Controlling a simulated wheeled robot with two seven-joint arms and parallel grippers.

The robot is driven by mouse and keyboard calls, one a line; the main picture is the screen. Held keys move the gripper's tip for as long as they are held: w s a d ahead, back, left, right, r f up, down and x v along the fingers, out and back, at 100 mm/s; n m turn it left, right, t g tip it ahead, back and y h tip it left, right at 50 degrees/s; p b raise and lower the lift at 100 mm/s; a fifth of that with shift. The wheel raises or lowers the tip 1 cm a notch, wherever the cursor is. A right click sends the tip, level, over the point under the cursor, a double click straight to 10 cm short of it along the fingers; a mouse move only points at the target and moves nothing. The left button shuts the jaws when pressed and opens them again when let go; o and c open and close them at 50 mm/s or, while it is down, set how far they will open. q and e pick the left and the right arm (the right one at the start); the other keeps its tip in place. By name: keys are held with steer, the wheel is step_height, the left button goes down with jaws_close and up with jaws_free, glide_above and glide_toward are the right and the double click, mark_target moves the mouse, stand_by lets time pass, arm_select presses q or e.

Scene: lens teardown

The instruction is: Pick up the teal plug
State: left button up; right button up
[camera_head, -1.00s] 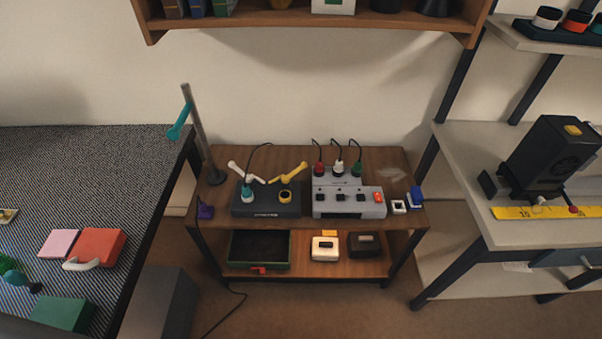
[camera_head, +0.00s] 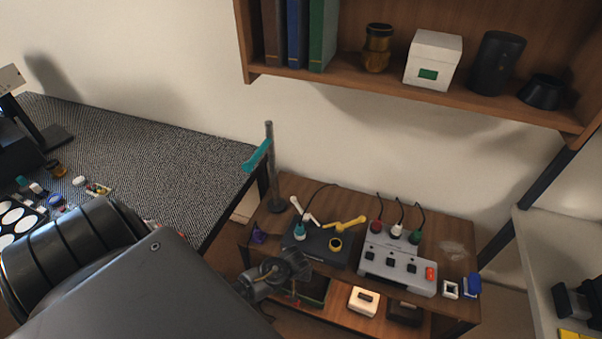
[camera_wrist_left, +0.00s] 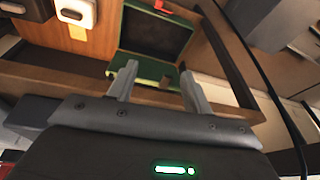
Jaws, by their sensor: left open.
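The teal plug (camera_head: 300,232) stands on the left part of a dark switch box (camera_head: 318,246) on top of the small wooden table. A white lever and a yellow knob with a yellow lever are beside it. My left gripper (camera_head: 300,266) is in front of and below the dark box, in front of the lower shelf, apart from the plug. In the left wrist view my left gripper (camera_wrist_left: 160,88) is open and empty, with the green-rimmed tray (camera_wrist_left: 156,62) beyond its fingers. The teal plug is not seen there. My right gripper is out of view.
A metal post (camera_head: 272,170) with a teal arm rises at the table's back left. A grey box (camera_head: 398,266) with red, white and green plugs stands to the right. A purple item (camera_head: 258,234) lies at the left edge. A wall shelf (camera_head: 420,95) hangs above.

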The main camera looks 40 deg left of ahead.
mark_target(301, 226)
arm_select(q)
steer(key=w+a+r+n+y+p, duration=0.1)
steer(key=w+a+r+n, duration=0.2)
steer(key=r, duration=0.7)
steer(key=w+r+n+y+p, duration=0.1)
steer(key=w+r+n, duration=0.3)
steer(key=r, duration=0.6)
steer(key=shift+m, duration=0.6)
steer(key=x, duration=0.3)
steer(key=w+x, duration=0.1)
steer(key=x, duration=0.1)
steer(key=shift+w+f+p, duration=0.25)
steer(key=shift+p, duration=0.15)
steer(key=shift+a+f, duration=0.15)
steer(key=shift+f, duration=0.15)
steer(key=shift+p+x, duration=0.45)
steer(key=shift+x, duration=1.8)
steer(key=shift+w, duration=0.15)
steer(key=c, duration=1)
steer(key=shift+r, duration=0.1)
